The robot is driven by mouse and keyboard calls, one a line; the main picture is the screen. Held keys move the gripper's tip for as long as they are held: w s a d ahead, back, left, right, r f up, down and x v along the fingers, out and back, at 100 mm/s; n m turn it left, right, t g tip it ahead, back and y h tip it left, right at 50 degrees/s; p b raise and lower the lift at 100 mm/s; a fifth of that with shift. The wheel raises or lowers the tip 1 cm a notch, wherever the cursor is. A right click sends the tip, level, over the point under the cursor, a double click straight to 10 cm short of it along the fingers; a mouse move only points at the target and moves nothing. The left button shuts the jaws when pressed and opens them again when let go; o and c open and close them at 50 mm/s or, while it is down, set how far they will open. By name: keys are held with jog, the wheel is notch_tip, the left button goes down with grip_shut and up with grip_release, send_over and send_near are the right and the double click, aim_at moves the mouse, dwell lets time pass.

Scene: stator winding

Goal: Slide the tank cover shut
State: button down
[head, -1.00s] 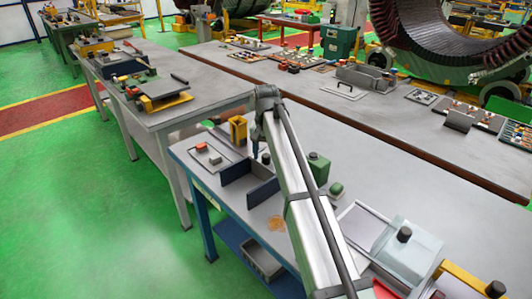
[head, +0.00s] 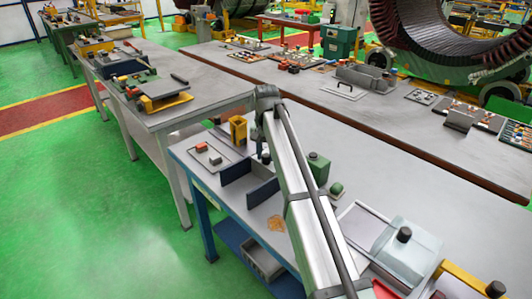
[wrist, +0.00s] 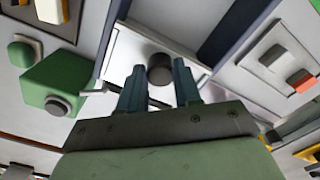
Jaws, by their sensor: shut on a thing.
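In the wrist view, the two teal fingers of my gripper (wrist: 160,76) are closed around a dark round knob (wrist: 160,64). The knob stands on a pale plate (wrist: 128,48), which looks like the tank cover, between dark upright walls. In the head view, the tank's dark blue walls (head: 236,190) stand on the near table, just left of my arm. My arm hides part of the tank and most of the gripper there. I cannot tell how much of the tank opening is covered.
A green block with a knob (head: 318,168) stands just right of my arm. A tray with red and grey blocks (head: 222,161) lies left of the tank, with a yellow bracket (head: 238,129) behind it. A pale clear box (head: 408,258) stands at the front right.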

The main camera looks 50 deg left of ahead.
jog(key=shift+w, duration=0.15)
jog(key=shift+w, duration=0.45)
jog(key=c, duration=0.8)
grip_release()
jog(key=shift+r, duration=0.15)
notch_tip(320, 180, up, 14)
jog(key=shift+f, duration=0.2)
